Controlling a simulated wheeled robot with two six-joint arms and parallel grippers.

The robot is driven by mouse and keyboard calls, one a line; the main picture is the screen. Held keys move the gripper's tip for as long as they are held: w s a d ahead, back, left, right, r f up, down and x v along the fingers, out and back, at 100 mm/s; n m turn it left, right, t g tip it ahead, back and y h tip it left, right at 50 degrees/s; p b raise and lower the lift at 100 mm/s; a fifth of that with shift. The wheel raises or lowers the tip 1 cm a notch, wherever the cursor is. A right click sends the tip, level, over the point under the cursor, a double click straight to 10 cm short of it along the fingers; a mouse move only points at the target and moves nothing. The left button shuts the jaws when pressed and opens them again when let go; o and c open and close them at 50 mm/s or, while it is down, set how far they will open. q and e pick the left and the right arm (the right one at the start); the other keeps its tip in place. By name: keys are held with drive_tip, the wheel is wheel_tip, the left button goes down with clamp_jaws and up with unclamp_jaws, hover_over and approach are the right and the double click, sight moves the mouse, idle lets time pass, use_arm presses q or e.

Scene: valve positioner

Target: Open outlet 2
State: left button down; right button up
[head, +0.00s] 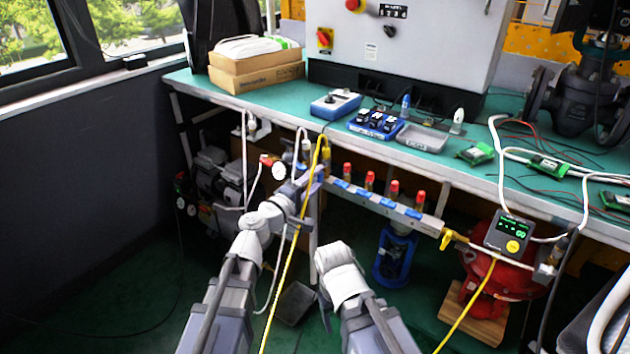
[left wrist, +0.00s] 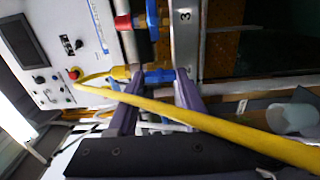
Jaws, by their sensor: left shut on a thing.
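The grey outlet manifold (head: 378,203) runs along the bench front, with several red-capped outlets (head: 394,188) and blue handles (head: 388,203) below them. My left gripper (head: 318,172) is at its left end, beside the outlet carrying the yellow hose (head: 288,262). In the left wrist view, my left gripper's fingers (left wrist: 156,80) are shut around the blue handle (left wrist: 158,76) below the yellow hose fitting (left wrist: 121,72). The neighbouring outlet bears the number 3 (left wrist: 185,16). The held outlet's own number is hidden. My right gripper is not visible; only its arm shows.
The yellow hose crosses in front of my left gripper. A gauge with a red part (head: 277,170) and white tubes stand to its left. A blue device (head: 396,255) stands under the bench. The floor before the manifold is mostly open.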

use_arm(q)
drive_tip(key=shift+c, duration=1.6)
unclamp_jaws()
drive_tip(key=shift+s, duration=0.15)
